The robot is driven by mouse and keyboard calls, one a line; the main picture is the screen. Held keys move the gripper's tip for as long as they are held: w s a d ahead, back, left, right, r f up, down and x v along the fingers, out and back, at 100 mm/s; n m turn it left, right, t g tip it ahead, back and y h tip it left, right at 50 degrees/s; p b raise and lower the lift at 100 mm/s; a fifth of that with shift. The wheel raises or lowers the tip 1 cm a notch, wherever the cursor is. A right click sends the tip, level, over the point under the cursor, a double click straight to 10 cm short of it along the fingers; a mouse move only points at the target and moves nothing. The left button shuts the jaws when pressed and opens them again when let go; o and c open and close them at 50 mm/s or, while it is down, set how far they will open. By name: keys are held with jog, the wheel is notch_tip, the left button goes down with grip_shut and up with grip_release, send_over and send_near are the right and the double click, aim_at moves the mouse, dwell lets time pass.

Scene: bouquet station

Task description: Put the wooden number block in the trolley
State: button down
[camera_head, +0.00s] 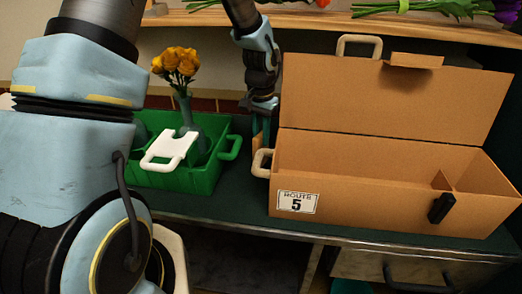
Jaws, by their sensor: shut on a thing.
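My gripper (262,122) points down between the green crate and the open tan box, just behind the box's left handle. Its jaws are shut on a small tan thing (266,132), mostly hidden by the fingers. I cannot tell whether this is the wooden number block, as no number shows on it. No other wooden number block is in clear view. I cannot make out a trolley for certain; the dark green top (235,207) has drawers below it.
The green crate (190,178) holds a vase with yellow flowers (178,62) and has a white handled piece (170,148). The tan box (345,200), labelled "ROUTE 5", has its lid (390,100) raised. A shelf (310,22) with flowers runs behind. My arm covers the left side.

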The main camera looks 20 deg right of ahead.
dwell(0.4)
notch_tip(320, 180, up, 18)
jog(key=b, duration=0.2)
jog(key=shift+b, duration=0.4)
